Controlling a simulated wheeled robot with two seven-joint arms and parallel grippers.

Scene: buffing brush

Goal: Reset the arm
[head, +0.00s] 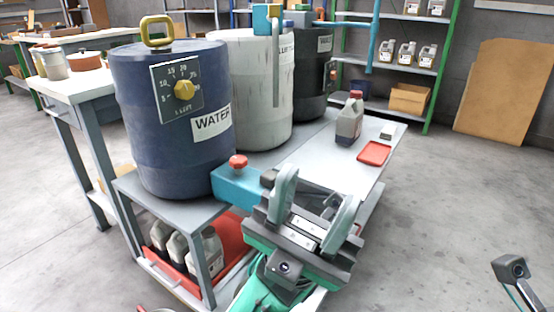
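My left gripper (316,190) is low in the middle of the head view. Of my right arm, only a small dark part shows at the lower right edge. Its gripper fingers are outside the view. No buffing brush can be made out.
A blue WATER drum (165,130), a white drum (245,95) and a dark drum (312,70) stand on the bench (385,170). A teal block with a red knob (238,161) is close to my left gripper. A bottle (349,120) and red tray (374,153) are behind it. Floor at right is clear.

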